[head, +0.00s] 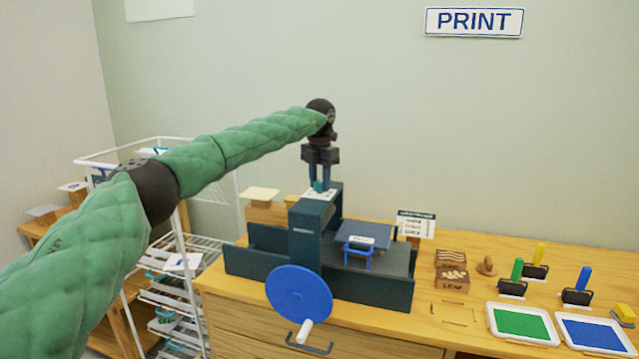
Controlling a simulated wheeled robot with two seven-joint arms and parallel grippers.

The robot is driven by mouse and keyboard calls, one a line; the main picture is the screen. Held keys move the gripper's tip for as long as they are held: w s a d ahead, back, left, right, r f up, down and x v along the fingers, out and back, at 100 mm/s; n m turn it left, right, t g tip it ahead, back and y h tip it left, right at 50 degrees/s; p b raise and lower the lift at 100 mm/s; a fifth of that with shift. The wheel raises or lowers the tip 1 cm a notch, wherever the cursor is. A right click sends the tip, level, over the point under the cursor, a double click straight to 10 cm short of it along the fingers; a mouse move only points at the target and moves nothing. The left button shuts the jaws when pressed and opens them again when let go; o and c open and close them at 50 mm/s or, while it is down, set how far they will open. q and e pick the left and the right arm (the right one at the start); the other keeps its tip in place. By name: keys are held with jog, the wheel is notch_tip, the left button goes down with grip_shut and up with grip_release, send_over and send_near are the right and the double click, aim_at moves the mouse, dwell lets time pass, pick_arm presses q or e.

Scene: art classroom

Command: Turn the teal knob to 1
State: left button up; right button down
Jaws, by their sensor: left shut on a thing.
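The teal knob (318,186) sits on top of the dark press (318,232), on a pale dial plate (327,194). My left gripper (319,183) points straight down from above, with its fingers shut on the knob. The fingers hide most of the knob, and the markings on the plate are too small to read. My right gripper is not in view.
A blue wheel (299,294) with a white handle is on the press's front. Green (523,322) and blue (594,335) ink trays, several rollers and carved blocks (452,279) lie on the wooden table to the right. A white wire rack (183,270) stands left.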

pick_arm(q)
jog(key=n, duration=0.2)
jog(key=shift+r+n, duration=0.1)
jog(key=shift+n, duration=0.3)
jog(key=n+b, duration=0.1)
jog(key=n, duration=0.1)
jog(key=shift+n, duration=0.4)
jog(key=n, duration=0.3)
jog(key=shift+n+b, duration=0.3)
jog(key=shift+b, duration=0.1)
jog(key=shift+n, duration=0.9)
jog(key=n+b, duration=0.5)
jog(key=n, duration=0.9)
jog(key=shift+w+n, duration=0.1)
jog(key=shift+n, duration=0.2)
jog(key=shift+r+n, duration=0.1)
jog(key=shift+n, duration=0.7)
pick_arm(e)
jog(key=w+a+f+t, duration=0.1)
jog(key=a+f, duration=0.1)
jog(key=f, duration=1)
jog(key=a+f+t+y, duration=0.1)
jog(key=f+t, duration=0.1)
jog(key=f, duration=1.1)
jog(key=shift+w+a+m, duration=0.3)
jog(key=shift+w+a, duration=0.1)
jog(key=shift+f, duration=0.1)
pick_arm(q)
jog(key=o, duration=1)
